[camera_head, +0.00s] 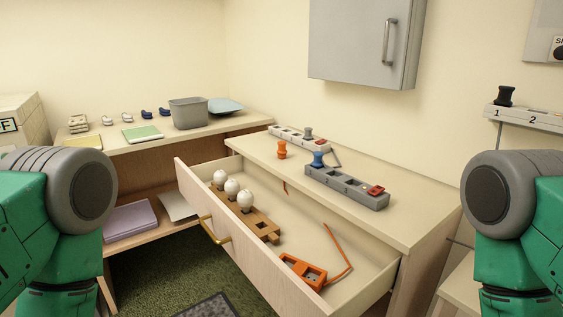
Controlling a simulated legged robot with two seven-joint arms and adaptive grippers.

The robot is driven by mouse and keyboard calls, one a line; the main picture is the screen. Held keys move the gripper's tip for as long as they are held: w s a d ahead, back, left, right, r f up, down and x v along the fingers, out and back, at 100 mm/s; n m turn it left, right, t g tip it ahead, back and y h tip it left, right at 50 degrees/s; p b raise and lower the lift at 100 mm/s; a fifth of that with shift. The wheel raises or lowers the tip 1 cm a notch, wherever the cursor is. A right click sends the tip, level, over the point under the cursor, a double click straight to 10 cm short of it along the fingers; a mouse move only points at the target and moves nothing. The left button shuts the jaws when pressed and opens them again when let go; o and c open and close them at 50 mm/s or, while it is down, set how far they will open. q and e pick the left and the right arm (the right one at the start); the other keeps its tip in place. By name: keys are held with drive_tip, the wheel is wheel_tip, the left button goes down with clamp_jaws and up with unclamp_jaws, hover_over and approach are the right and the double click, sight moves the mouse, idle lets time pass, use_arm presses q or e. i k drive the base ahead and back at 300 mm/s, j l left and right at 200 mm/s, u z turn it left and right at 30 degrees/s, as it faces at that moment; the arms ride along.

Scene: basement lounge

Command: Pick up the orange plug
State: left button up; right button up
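The orange plug (282,149) stands upright on the cabinet top, near its back left, just in front of a light grey power strip (297,138). Nothing touches it that I can see. My green and grey arms show at the left and right edges of the view, apart from the plug. Neither of my grippers is in view.
The open drawer (320,232) juts out below the cabinet top. It holds white bulbs in a wooden rack (262,227) and an orange power strip (303,271). A grey wall cabinet (350,45) hangs above. A bin (188,113) stands on the left shelf.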

sight(282, 152)
drive_tip(key=k+z, duration=0.25)
drive_tip(key=z, duration=0.2)
drive_tip(key=k+l+z, duration=0.15)
drive_tip(key=z, duration=0.25)
drive_tip(key=i+j+z, duration=0.1)
drive_tip(key=j+z, duration=0.65)
drive_tip(key=j, duration=0.2)
drive_tip(key=j+z, duration=0.35)
drive_tip(key=j, duration=0.15)
drive_tip(key=i, duration=0.05)
